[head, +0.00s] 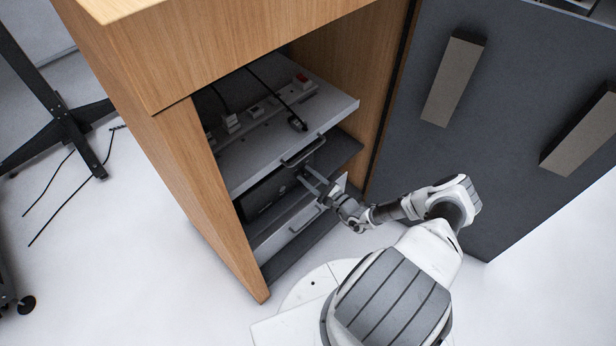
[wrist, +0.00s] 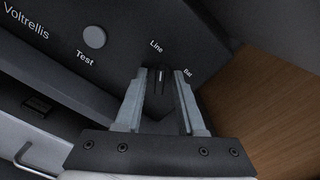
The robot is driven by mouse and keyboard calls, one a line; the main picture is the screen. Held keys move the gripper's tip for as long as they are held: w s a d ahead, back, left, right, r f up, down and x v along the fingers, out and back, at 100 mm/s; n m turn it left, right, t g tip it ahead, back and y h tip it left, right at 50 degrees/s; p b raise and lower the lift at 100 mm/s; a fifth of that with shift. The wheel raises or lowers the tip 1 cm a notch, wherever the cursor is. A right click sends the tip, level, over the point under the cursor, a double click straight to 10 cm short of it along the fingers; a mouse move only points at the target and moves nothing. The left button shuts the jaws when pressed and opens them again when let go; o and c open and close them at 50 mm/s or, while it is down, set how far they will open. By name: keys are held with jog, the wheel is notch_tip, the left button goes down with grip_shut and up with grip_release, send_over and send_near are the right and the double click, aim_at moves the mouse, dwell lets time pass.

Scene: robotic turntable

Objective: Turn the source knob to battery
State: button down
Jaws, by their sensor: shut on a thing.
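The source knob (wrist: 160,78) is a small black knob with a white mark, on a dark front panel (wrist: 112,62). The label "Line" is printed above it and "Bat" to its upper right. Its white mark points up, roughly toward "Line". My gripper (wrist: 163,73) has one finger on each side of the knob and is shut on it. In the head view, my gripper (head: 312,183) reaches to the front of the dark unit (head: 262,197) inside the cabinet. The knob is too small to make out there.
A round grey Test button (wrist: 94,37) is left of the knob. The wooden cabinet wall (wrist: 265,105) is close on the right. A pull-out shelf (head: 262,150) with a handle (head: 303,151) is above my gripper. The open dark door (head: 500,130) stands right of my arm.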

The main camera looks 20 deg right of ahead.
jog(key=m+b, duration=0.1)
jog(key=m, duration=0.3)
jog(key=shift+d+m, duration=0.15)
jog(key=shift+m, duration=0.15)
jog(key=m+b, duration=0.1)
jog(key=m, duration=0.2)
jog(key=shift+f+m, duration=0.1)
jog(key=shift+m, duration=0.2)
jog(key=m+b, duration=0.1)
jog(key=m, duration=0.3)
jog(key=shift+d, duration=0.1)
jog(key=shift+m+b, duration=0.65)
jog(key=shift+m, duration=1.15)
jog(key=c, duration=0.9)
grip_release()
jog(key=p+v, duration=0.3)
jog(key=v, duration=1.4)
jog(key=shift+s+d, duration=0.15)
jog(key=shift+s, duration=0.1)
